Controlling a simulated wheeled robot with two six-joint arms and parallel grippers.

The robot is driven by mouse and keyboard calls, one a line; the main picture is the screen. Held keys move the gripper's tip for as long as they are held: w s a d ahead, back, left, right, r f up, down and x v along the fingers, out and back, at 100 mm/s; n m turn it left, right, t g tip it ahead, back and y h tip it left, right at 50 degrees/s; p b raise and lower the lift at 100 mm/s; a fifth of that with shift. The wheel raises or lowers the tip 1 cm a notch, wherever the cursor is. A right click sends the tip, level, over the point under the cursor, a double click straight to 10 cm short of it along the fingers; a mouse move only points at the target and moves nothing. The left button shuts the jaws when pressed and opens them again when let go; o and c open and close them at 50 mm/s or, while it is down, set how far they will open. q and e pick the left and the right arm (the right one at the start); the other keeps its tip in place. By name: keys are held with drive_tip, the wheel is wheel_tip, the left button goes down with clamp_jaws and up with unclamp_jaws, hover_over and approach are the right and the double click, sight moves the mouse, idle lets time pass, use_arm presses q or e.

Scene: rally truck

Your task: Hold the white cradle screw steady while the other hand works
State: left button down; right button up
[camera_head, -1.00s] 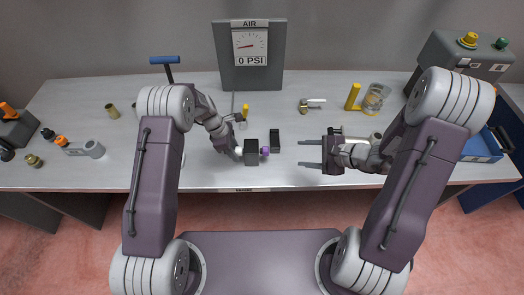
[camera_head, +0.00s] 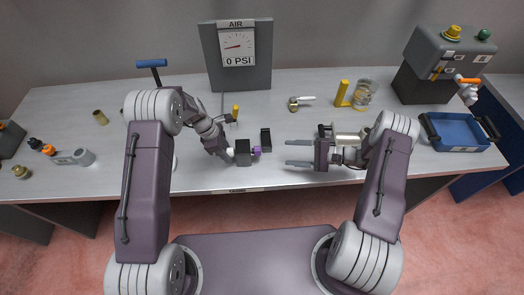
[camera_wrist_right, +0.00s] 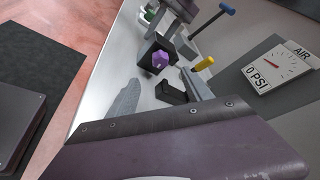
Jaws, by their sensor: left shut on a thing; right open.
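My left gripper (camera_head: 222,146) is shut at the left side of a small black block (camera_head: 243,158) near the table's front edge. A small whitish piece (camera_head: 230,153) shows at its fingertips, against the block; I take it for the white cradle screw, mostly hidden by the fingers. A purple knob (camera_head: 256,150) sticks out of the block's right side and faces the camera in the right wrist view (camera_wrist_right: 160,60). My right gripper (camera_head: 290,153) is open and empty to the right of the block, its fingers pointing left towards the knob. Its fingers (camera_wrist_right: 160,100) frame the block in the wrist view.
A small black holder (camera_head: 265,140) stands right of the block. The air gauge (camera_head: 237,50) reads 0 PSI at the back. A yellow-handled tool (camera_head: 235,112), a glass jar (camera_head: 364,95) and a blue tray (camera_head: 462,133) are also on the bench.

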sight(256, 151)
drive_tip(key=x, duration=1.2)
drive_tip(key=shift+r, duration=0.1)
clamp_jaws()
drive_tip(key=shift+n+t+y, duration=0.4)
drive_tip(key=shift+n+t, duration=0.2)
drive_tip(key=shift+n, duration=0.7)
